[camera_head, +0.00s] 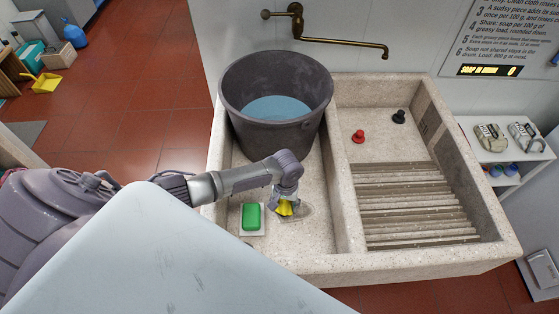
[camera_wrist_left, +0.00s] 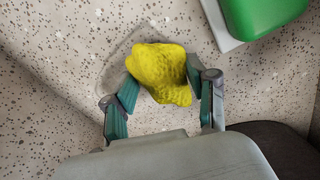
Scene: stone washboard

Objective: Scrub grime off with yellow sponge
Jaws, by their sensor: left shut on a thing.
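The yellow sponge (camera_wrist_left: 160,72) is squeezed between the two fingers of my left gripper (camera_wrist_left: 163,85) in the left wrist view. In the head view the sponge (camera_head: 285,208) shows under my left gripper (camera_head: 286,200), low over the floor of the stone sink's left basin. A greyish patch (camera_wrist_left: 112,66) shows on the stone beside and behind the sponge; it also shows in the head view (camera_head: 306,211). I cannot tell whether the sponge touches the stone. My right gripper is not in view.
A green soap bar (camera_head: 252,217) lies on a white dish just left of the gripper. A dark bucket of water (camera_head: 275,95) stands behind in the same basin. The stone washboard (camera_head: 410,200) is at the right, with a red knob (camera_head: 358,136) and a black knob (camera_head: 399,117) behind it.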

